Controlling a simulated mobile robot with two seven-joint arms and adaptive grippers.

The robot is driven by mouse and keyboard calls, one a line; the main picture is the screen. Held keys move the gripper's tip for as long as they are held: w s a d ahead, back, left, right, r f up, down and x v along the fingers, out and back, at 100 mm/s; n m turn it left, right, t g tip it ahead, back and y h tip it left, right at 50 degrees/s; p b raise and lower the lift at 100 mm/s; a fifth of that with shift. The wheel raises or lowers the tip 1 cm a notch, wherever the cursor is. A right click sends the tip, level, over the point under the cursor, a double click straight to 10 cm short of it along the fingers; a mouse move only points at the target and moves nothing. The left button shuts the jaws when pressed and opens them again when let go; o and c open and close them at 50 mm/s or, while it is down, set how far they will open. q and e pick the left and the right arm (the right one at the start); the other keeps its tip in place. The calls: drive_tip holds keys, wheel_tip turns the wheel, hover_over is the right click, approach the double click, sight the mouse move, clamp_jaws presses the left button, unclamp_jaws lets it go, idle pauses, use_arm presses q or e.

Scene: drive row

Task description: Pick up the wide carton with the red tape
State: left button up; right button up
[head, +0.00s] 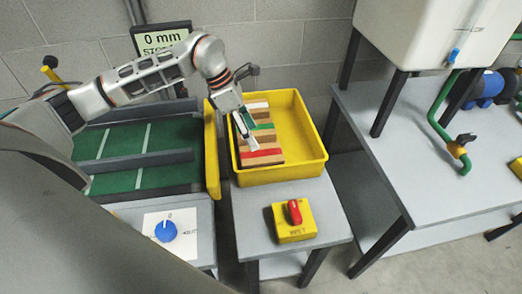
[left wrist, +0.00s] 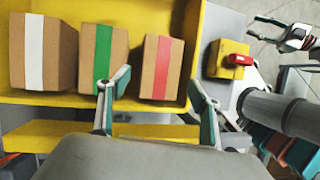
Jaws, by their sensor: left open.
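The carton with the red tape (head: 262,154) stands in the yellow tray (head: 300,172), at the near end of a row of cartons. In the left wrist view the red-taped carton (left wrist: 148,68) is at the right end of the row. My left gripper (head: 250,140) is open and empty over the tray. In the left wrist view its fingertips (left wrist: 161,84) lie to either side of the red-taped carton's near end. Whether they touch it I cannot tell. My right gripper (left wrist: 278,34) shows small at upper right in the left wrist view, its fingers apart.
A carton with green tape (left wrist: 103,55) and a carton with white tape (left wrist: 45,55) stand beside it. A yellow box with a red knob (head: 294,218) sits in front of the tray. A green conveyor (head: 130,176) is left; a grey table (head: 430,170) is right.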

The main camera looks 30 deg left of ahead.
sight(259, 152)
use_arm(q)
drive_tip(key=shift+s+x, duration=0.15)
drive_tip(key=shift+x, duration=0.65)
drive_tip(key=shift+s+x, duration=0.1)
drive_tip(key=shift+x, duration=0.65)
drive_tip(key=x, duration=0.3)
drive_tip(key=shift+s+f, duration=0.15)
drive_tip(key=shift+f, duration=0.2)
drive_tip(key=shift+d+f, duration=0.15)
drive_tip(key=shift+f, duration=0.3)
drive_tip(key=shift+f, duration=0.3)
drive_tip(key=c, duration=1.1)
